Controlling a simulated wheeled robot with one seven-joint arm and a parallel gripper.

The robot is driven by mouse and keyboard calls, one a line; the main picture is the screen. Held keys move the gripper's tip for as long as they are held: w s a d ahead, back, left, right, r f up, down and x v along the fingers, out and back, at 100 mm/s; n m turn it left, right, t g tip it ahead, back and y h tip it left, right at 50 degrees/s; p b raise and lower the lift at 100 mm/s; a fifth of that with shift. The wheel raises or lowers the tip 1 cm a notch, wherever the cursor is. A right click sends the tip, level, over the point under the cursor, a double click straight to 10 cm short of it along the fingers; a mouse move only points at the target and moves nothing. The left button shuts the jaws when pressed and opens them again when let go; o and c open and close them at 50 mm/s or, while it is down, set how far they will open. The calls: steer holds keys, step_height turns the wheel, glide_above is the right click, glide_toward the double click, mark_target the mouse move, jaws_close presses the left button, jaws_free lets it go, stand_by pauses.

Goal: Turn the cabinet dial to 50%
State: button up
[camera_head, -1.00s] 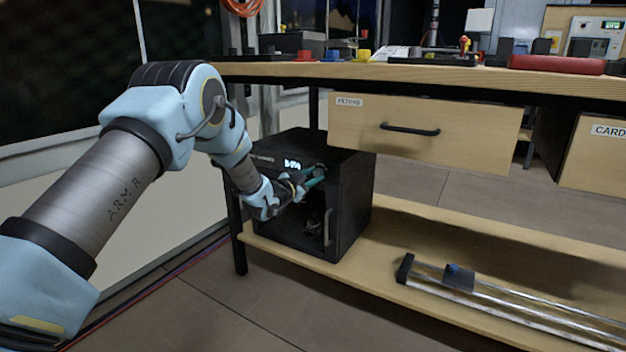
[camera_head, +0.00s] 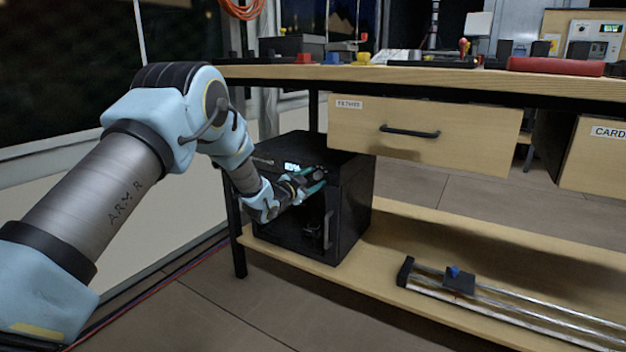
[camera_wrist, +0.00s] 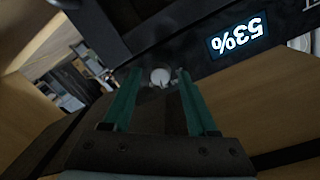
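The black cabinet (camera_head: 350,200) stands on the lower shelf under the bench. Its lit display (camera_head: 292,167) is at the upper front; in the wrist view the display (camera_wrist: 238,40) appears upside down and reads 53%. The dial (camera_wrist: 160,77), round with a pale face, sits beside the display. My gripper (camera_head: 318,178) reaches the cabinet's upper front. In the wrist view its green fingers (camera_wrist: 158,76) stand on either side of the dial, tips close against its sides, and appear shut on it. The fingers hide the dial in the head view.
A cabinet door handle (camera_head: 328,229) is just below my gripper. A wooden drawer (camera_head: 460,132) overhangs to the right. Metal rails (camera_head: 530,308) lie on the lower shelf (camera_head: 400,225). The bench top (camera_head: 440,74) is above.

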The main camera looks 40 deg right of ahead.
steer(key=p+v, duration=0.2)
steer(key=v, duration=0.8)
steer(key=shift+a, duration=0.4)
steer(key=shift+s, duration=0.1)
steer(key=w+a+r+n+t+y, duration=0.2)
steer(key=w+a+n+t+y, duration=0.3)
steer(key=w+a, duration=0.85)
steer(key=a+n+y, duration=0.7)
steer(key=a, duration=1.3)
steer(key=s+a+n+g+y, duration=0.3)
steer(key=s+a+n, duration=0.2)
steer(key=s+a, duration=0.6)
steer(key=s+a+n+g+y, duration=0.2)
steer(key=s+a+n+g, duration=0.2)
steer(key=s+a, duration=0.65)
steer(key=w+a+r+p, duration=0.1)
steer(key=a+r+p, duration=0.2)
steer(key=r+p, duration=3.2)
steer(key=shift+w+r, duration=0.15)
steer(key=shift+w, duration=0.05)
